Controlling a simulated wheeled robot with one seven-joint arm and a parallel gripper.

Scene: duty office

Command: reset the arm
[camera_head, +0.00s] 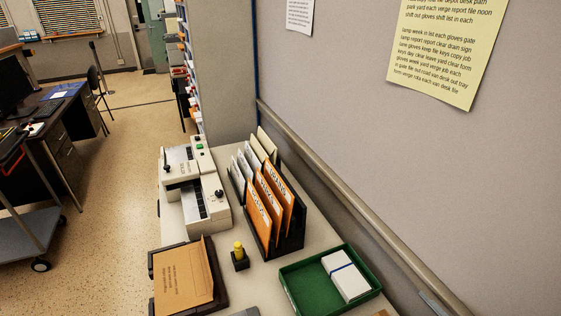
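My arm and my gripper are not visible in the head view, so the gripper's state and place are hidden. The view looks down along a narrow counter (258,284) against a grey wall. No part of my arm lies over the counter or the floor in this picture.
On the counter stand a cream machine (184,167), a black rack (291,241) of orange and white folders, a green tray (306,295) with white cards, a stamp (240,258) and a brown folder (183,279). A trolley (25,232) stands left. Floor (105,240) between is clear.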

